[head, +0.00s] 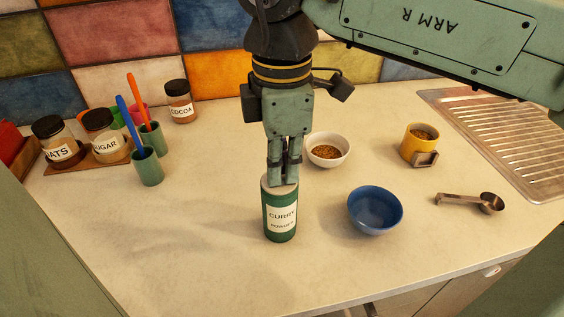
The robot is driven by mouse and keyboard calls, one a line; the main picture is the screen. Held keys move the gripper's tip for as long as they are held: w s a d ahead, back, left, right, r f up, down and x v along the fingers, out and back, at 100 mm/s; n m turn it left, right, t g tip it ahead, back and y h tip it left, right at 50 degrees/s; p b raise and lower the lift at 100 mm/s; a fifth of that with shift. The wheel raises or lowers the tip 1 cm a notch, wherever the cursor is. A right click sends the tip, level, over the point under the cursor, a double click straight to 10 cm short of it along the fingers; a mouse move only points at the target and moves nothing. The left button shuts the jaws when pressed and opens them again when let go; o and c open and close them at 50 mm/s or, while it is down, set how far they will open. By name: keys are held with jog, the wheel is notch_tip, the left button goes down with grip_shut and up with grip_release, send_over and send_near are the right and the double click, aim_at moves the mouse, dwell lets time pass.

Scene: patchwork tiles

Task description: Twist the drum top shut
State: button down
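The green drum (280,219) stands upright on the counter, with a white label reading CURRY POWDER. Its pale top (282,189) shows only in part, because my gripper is in front of it. My gripper (284,180) points straight down onto the drum from above. Its fingertips are at the top, and the two fingers look close together. I cannot tell whether they hold a part of the top between them, or how far the top is turned.
A blue bowl (375,211) is right of the drum, and a white bowl (328,151) of brown grains is behind it. A yellow pot (419,143), metal scoop (471,202) and drainer (510,140) lie further right. Jars and cups (149,167) stand at left. The front-left counter is clear.

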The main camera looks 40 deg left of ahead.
jog(key=c, duration=1.7)
grip_release()
jog(key=shift+r+p, duration=0.35)
jog(key=shift+r, duration=2.7)
